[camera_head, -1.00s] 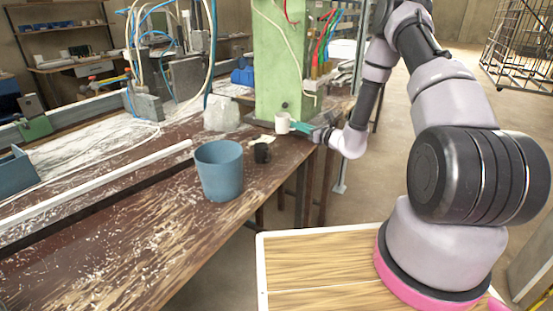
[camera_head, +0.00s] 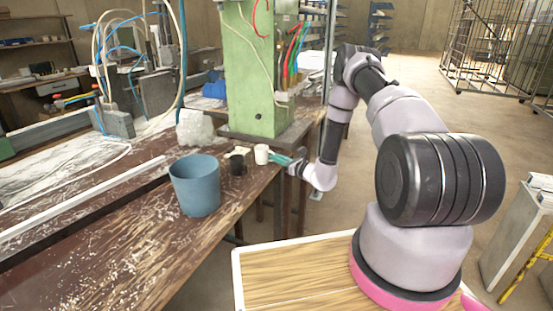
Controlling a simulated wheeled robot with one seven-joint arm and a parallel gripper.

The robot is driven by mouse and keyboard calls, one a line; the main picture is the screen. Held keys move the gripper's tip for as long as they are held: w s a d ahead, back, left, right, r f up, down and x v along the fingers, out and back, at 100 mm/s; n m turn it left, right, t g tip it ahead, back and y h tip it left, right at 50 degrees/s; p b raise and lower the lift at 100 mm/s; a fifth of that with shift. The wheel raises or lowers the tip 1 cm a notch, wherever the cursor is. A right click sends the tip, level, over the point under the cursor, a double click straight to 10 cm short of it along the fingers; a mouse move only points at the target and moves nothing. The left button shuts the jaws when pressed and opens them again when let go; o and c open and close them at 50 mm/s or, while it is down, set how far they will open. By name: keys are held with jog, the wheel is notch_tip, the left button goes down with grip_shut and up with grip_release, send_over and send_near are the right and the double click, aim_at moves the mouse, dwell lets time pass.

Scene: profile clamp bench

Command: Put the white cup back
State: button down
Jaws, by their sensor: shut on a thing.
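The white cup (camera_head: 261,154) is small and upright at the right edge of the brown workbench (camera_head: 120,250), in front of the green machine column. My gripper (camera_head: 271,157), with teal fingers, reaches in from the right and is shut on the cup. The fingertips are partly hidden by the cup. I cannot tell whether the cup's bottom touches the bench.
A black cup (camera_head: 236,164) stands just left of the white cup, with a small pale item (camera_head: 241,151) behind it. A large blue bucket (camera_head: 195,186) stands nearer on the bench. The green column (camera_head: 250,80) rises behind. The front of the bench is clear.

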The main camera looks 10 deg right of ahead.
jog(key=c, duration=1)
grip_release()
jog(key=shift+f, duration=0.1)
jog(key=shift+o, duration=0.2)
